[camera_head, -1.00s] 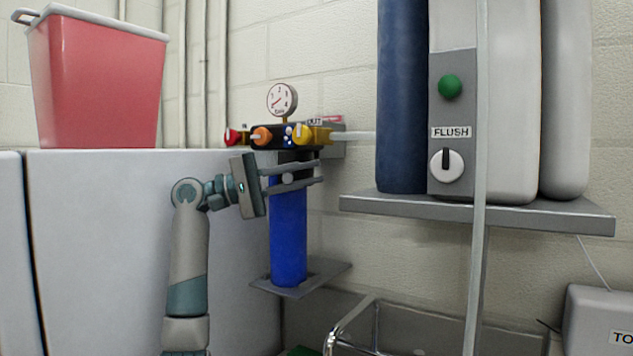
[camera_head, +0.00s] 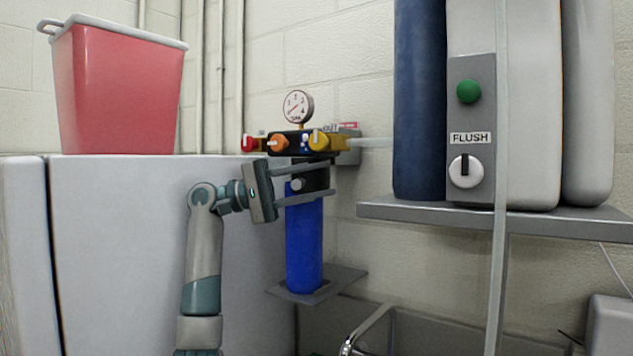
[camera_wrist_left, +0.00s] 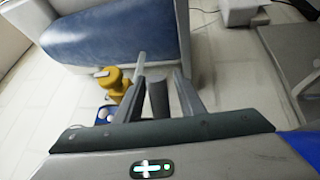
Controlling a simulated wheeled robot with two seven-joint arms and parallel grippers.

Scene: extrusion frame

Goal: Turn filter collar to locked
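The filter is a blue cylinder (camera_head: 304,250) hanging upright below the valve manifold. Its dark collar (camera_head: 317,180) sits at the top, with a pale round end (camera_head: 297,184) facing me. My left gripper (camera_head: 332,181) reaches in from the left, one finger above the other, with the collar area between them. In the left wrist view, the fingers (camera_wrist_left: 160,92) stand apart on either side of a dark grey stub (camera_wrist_left: 157,98), with gaps visible. The collar's lock marking cannot be read. My right gripper is not in view.
A grey plate (camera_head: 345,279) lies under the filter. A shelf (camera_head: 590,218) holds tanks and the FLUSH panel (camera_head: 472,130) at right. A red bin (camera_head: 118,95) stands behind left.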

